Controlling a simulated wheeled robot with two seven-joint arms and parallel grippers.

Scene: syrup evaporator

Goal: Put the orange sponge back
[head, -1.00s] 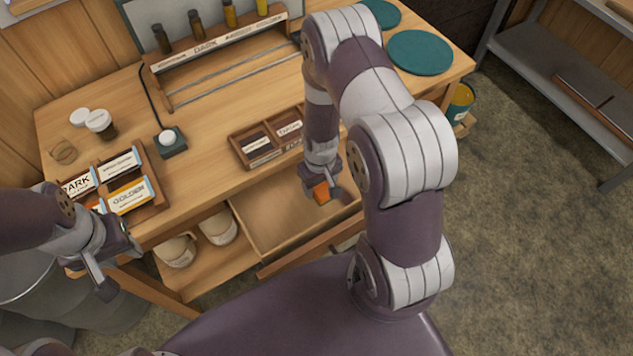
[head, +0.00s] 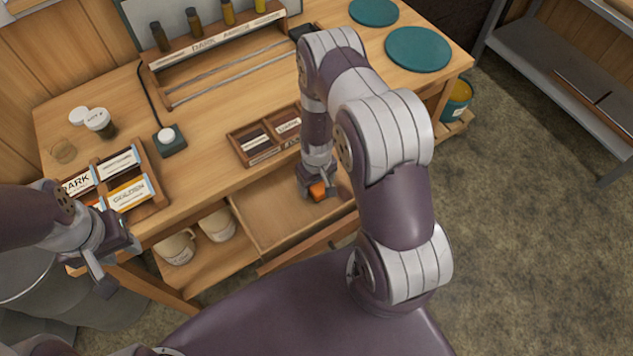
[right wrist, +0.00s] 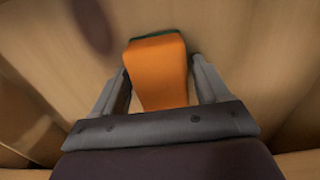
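The orange sponge (head: 318,191) is at the right part of the open drawer (head: 262,222). In the right wrist view the sponge (right wrist: 160,70) has an orange body and a green far edge. My right gripper (head: 316,194) points down into the drawer, with a finger on each side of the sponge; in the right wrist view its fingertips (right wrist: 159,72) meet the sponge's sides. I cannot tell whether the sponge touches the drawer floor. My left gripper (head: 115,268) hangs in front of the table's left end, away from the sponge; its finger gap is unclear.
A divided wooden tray (head: 262,140) with labels stands behind the drawer. A label rack (head: 150,190) and a small green device (head: 172,146) are further left. Mugs (head: 176,247) stand on the shelf below. Two teal discs (head: 418,49) lie at the right end.

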